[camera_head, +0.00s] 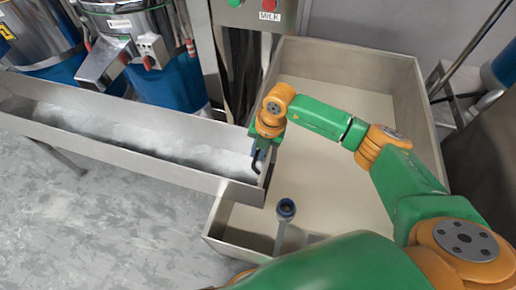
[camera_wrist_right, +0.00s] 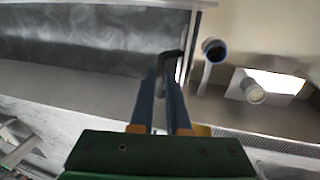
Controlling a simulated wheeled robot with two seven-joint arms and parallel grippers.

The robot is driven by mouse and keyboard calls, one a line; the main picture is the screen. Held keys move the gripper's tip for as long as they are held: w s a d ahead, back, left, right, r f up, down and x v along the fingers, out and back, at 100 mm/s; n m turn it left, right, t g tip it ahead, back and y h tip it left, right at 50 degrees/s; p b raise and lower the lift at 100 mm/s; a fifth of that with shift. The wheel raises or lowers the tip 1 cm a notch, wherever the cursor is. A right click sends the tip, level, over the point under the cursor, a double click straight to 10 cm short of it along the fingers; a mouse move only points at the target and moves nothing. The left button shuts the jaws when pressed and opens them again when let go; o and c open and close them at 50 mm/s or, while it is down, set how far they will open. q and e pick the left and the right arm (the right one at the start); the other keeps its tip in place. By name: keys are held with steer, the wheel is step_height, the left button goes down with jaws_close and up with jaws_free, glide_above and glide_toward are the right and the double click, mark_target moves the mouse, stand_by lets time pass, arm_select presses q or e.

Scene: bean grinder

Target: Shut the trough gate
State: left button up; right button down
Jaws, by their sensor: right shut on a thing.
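The long metal trough (camera_head: 120,139) runs from the left to the middle in the head view, with whitish, wet-looking contents. It also shows across the top left of the wrist view (camera_wrist_right: 85,75). The thin gate (camera_wrist_right: 187,48) is at the trough's right end, with a dark bent handle (camera_wrist_right: 166,62). In the head view the dark handle (camera_head: 256,163) hangs below my right gripper (camera_head: 260,149). My right gripper (camera_wrist_right: 162,82) has its two fingers close together around the handle and is shut on it. How far the gate stands open is hard to tell. My left gripper is not in view.
A large beige bin (camera_head: 335,180) lies right of the trough's end, beneath my right arm. A pipe with a dark blue-rimmed top (camera_head: 285,209) stands in it near the gate. Blue and steel machines (camera_head: 165,75) stand behind the trough. A panel labelled MILK (camera_head: 268,15) is above.

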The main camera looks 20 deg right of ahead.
steer(key=shift+s+f, duration=0.1)
steer(key=shift+f, duration=0.2)
steer(key=c, duration=0.9)
jaws_free()
steer(key=shift+f, duration=0.1)
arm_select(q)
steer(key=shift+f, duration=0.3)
